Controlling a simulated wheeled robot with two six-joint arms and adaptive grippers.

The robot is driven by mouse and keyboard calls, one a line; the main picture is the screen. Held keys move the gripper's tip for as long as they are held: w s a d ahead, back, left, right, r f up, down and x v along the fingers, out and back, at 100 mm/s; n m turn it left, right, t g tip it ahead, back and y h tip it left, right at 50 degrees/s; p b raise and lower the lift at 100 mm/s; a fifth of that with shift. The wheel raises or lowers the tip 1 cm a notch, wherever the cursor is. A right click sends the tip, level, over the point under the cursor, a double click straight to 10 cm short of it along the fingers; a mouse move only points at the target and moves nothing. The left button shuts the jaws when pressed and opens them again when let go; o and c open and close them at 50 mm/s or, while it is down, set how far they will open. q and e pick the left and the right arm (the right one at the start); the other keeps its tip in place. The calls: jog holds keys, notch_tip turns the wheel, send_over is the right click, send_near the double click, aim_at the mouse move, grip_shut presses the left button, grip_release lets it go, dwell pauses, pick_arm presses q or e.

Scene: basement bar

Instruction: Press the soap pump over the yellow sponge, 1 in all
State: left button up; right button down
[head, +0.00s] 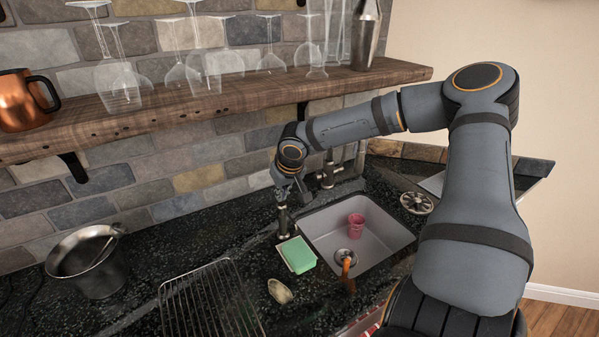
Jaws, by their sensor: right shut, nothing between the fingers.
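My right gripper (283,194) is shut and empty, pointing down at the back left corner of the sink. Directly below its fingertips is a dark upright cylinder (283,222), which looks like the soap pump; its top is hidden by the gripper, and I cannot tell if they touch. A green sponge (298,254) lies on a small pale tray just in front of the pump, left of the sink. I see no clearly yellow sponge; a small beige oval thing (280,291) lies on the counter in front. My left gripper is not in view.
The sink (376,243) holds a pink cup (356,225); an orange-handled tool (348,268) is at its front. A faucet (328,175) stands behind. A wire rack (208,304) and metal bucket (88,262) are left. A shelf (220,103) with glasses overhangs the counter.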

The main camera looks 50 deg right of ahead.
notch_tip(320, 180, up, 6)
jog(key=p, duration=0.5)
